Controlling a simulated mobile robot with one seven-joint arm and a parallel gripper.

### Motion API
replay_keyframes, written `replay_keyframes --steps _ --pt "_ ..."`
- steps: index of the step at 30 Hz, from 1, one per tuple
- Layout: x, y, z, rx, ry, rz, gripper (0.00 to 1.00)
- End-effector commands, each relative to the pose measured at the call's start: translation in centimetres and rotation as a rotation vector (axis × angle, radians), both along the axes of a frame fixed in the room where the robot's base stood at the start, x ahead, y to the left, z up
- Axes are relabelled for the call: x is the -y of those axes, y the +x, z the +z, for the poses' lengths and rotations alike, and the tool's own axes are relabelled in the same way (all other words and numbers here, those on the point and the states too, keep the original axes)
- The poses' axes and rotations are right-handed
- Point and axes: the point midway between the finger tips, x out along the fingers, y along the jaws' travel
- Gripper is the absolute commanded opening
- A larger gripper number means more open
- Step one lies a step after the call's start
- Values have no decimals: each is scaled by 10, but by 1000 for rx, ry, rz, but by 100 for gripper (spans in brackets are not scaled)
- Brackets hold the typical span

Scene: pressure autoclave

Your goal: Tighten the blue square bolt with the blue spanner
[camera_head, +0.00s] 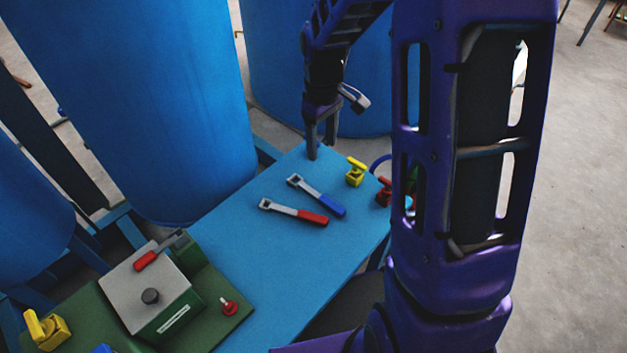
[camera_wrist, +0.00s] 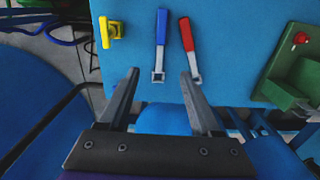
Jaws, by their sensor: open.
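The blue spanner (camera_head: 330,205) lies flat on the blue table, its grey square-holed head towards the upper left. In the wrist view the blue spanner (camera_wrist: 161,40) has its handle up and its head down, just beyond my fingertips. My gripper (camera_head: 320,149) is open and empty near the table's far edge, behind the spanner head and apart from it. Its two fingers (camera_wrist: 159,73) are spread wide in the wrist view. I cannot make out the blue square bolt for certain; a blue piece (camera_head: 102,349) is cut off at the bottom edge of the head view.
A red spanner (camera_head: 300,213) lies close beside the blue one; it also shows in the wrist view (camera_wrist: 189,45). A yellow valve (camera_head: 355,173) and a red one (camera_head: 383,192) stand right. A green unit (camera_head: 185,325) stands lower left. Large blue tanks (camera_head: 150,100) rise behind.

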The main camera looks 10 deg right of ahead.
Motion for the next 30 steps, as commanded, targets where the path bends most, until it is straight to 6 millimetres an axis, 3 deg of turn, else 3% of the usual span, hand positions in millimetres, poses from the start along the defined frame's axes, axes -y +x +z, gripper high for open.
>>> replay_keyframes --steps 5,19,30 --pt "-2 -2 -16 -10 12 23 65" --pt "-2 -3 -112 -10 10 20 65" --pt "-1 -2 -138 -8 9 20 65"
